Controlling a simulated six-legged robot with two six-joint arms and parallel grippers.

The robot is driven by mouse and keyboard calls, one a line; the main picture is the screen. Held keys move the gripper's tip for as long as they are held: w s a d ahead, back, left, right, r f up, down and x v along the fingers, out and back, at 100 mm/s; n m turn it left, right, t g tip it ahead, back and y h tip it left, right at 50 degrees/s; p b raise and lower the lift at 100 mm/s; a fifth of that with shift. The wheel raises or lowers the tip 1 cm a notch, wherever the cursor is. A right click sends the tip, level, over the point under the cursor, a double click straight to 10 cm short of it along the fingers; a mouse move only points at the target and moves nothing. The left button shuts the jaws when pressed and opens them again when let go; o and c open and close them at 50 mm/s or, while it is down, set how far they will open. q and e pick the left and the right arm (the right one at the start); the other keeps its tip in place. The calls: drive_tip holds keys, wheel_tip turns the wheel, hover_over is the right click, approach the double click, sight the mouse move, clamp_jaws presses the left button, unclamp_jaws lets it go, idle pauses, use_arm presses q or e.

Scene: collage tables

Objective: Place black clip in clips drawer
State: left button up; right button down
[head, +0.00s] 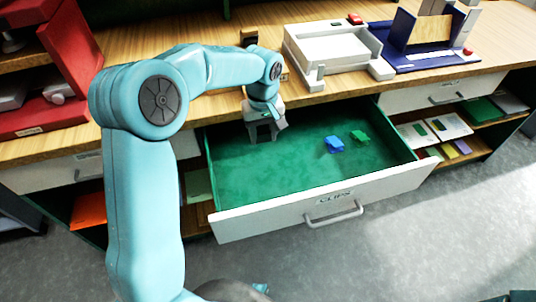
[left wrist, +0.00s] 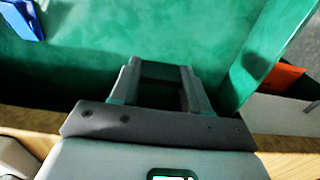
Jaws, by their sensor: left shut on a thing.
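The clips drawer (head: 390,187) is pulled open; its white front is labelled CLIPS and its inside is green. My left gripper (head: 264,138) reaches into the back left part of the drawer, pointing down. In the left wrist view, my left gripper (left wrist: 160,72) is shut on a dark piece, the black clip (left wrist: 162,73), held between its fingertips over the green floor. Whether the clip touches the floor cannot be told. In the head view the clip is not clearly seen. My right gripper is not in view.
A blue clip (head: 334,145) and a green clip (head: 360,137) lie in the drawer, right of the gripper. A white tray unit (head: 330,50) and a blue stand (head: 425,50) are on the wooden top behind. A red shelf (head: 70,45) stands at left.

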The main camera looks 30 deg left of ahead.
sight(262, 137)
use_arm(q)
wheel_tip(262, 137, down, 4)
drive_tip(key=shift+s+a+r, duration=0.1)
drive_tip(key=shift+s+r, duration=0.05)
drive_tip(key=shift+r, duration=0.1)
drive_tip(key=shift+f, duration=2.5)
drive_tip(key=shift+f+b, duration=0.1)
drive_tip(key=shift+b, duration=0.25)
drive_tip(key=o, duration=1)
wheel_tip(262, 137, up, 12)
drive_tip(key=shift+r+p, duration=0.2)
drive_tip(key=shift+p, duration=0.5)
